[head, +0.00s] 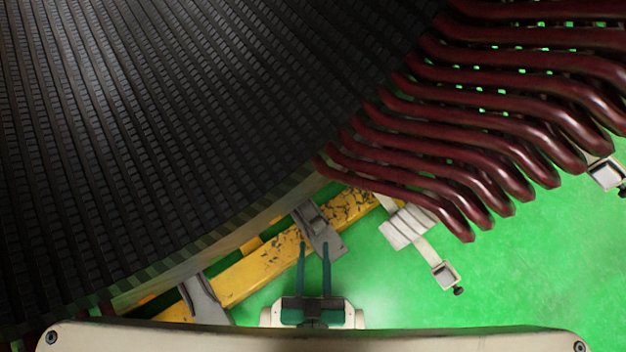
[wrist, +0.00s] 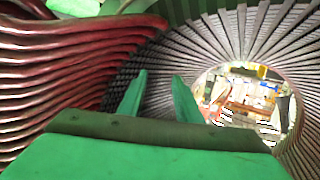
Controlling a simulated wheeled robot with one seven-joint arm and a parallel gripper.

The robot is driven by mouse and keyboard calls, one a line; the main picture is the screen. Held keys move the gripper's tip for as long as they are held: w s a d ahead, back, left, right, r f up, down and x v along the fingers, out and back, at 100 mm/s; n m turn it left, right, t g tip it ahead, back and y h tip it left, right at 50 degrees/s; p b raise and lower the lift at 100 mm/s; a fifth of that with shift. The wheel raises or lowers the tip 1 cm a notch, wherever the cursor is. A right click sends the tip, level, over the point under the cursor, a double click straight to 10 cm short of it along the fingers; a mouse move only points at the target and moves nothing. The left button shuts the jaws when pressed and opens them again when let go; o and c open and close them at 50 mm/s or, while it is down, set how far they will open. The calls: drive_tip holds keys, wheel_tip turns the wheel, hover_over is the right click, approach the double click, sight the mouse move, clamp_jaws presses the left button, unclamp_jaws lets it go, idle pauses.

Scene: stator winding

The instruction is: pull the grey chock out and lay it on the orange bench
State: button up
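My gripper (head: 314,246) is open, with two teal fingers apart and nothing seen between them. It also shows open in the wrist view (wrist: 160,80). In the head view the fingertips are at the lower end of a grey wedge-like piece (head: 318,230) that lies across the yellow beam at the stator's lower edge. I cannot tell whether they touch it. A second grey piece (head: 204,300) sits further left. I cannot tell for certain which is the grey chock. Neither shows clearly in the wrist view. No orange bench is recognisable in either view.
The dark slotted stator (head: 180,130) fills the upper left, with dark red coil ends (head: 480,120) on the right. The yellow beam (head: 265,272) runs below. Pale clamps (head: 410,225) hang under the coils. Green floor (head: 520,270) is clear at the lower right.

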drive_tip(key=shift+w, duration=0.45)
drive_tip(key=shift+o, duration=0.6)
drive_tip(key=shift+s+d, duration=0.1)
drive_tip(key=shift+s, duration=0.1)
drive_tip(key=w+f+n+g, duration=0.3)
drive_tip(key=f+n, duration=0.1)
drive_tip(key=f, duration=0.7)
drive_tip(key=w+f+n+g, duration=0.25)
drive_tip(key=f+n, duration=0.25)
drive_tip(key=f, duration=0.6)
drive_tip(key=w+f+n+g, duration=0.3)
drive_tip(key=w+f+n, duration=0.1)
drive_tip(key=f, duration=0.6)
drive_tip(key=w+f+n+g, duration=0.7)
drive_tip(key=w+n, duration=0.3)
drive_tip(key=n, duration=0.2)
drive_tip(key=shift+w+d+f, duration=0.15)
drive_tip(key=shift+w+f, duration=0.15)
drive_tip(key=shift+f, duration=0.55)
